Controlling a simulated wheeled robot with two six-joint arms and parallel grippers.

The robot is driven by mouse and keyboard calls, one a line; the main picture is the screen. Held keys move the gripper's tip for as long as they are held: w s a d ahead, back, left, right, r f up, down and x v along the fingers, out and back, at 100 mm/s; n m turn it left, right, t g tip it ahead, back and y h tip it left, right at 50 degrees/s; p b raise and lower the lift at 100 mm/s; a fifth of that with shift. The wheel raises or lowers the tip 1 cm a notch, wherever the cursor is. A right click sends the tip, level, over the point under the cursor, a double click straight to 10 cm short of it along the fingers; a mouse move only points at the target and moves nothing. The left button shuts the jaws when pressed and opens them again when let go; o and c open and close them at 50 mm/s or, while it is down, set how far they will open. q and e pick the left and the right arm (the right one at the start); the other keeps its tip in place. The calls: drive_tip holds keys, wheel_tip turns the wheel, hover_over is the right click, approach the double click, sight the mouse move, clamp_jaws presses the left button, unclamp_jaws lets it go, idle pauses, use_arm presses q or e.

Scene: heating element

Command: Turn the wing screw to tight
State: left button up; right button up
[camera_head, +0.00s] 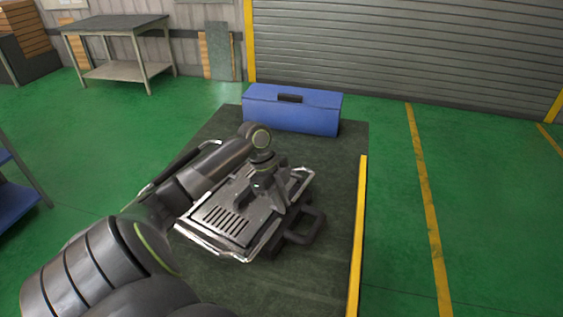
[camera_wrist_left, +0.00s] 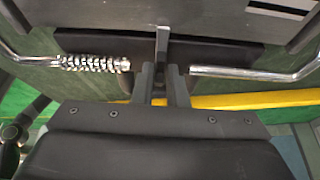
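The heating element (camera_head: 232,217) is a grey metal box with a slotted top and bright metal rods along its sides. My left arm reaches over it from the left, with the left gripper (camera_head: 281,200) low at its right side. In the left wrist view the gripper's two fingers (camera_wrist_left: 163,86) stand close together around a narrow upright grey tab (camera_wrist_left: 162,48), which looks like the wing screw. The gap is about as wide as the tab, and the fingers hide its lower end. How far the screw is turned cannot be seen. My right gripper is not clearly in view.
The heating element sits on a dark table (camera_head: 215,270) with a yellow strip (camera_head: 357,240) along its right edge. A blue toolbox (camera_head: 292,110) stands at the table's far end. A coiled spring (camera_wrist_left: 95,63) on one rod lies left of the fingers.

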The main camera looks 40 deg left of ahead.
use_arm(q)
drive_tip(key=o, duration=0.4)
drive_tip(key=shift+c, duration=0.2)
drive_tip(key=b+v, duration=0.1)
drive_tip(key=v, duration=1.6)
drive_tip(key=shift+a+r, duration=0.2)
drive_tip(key=shift+f, duration=0.1)
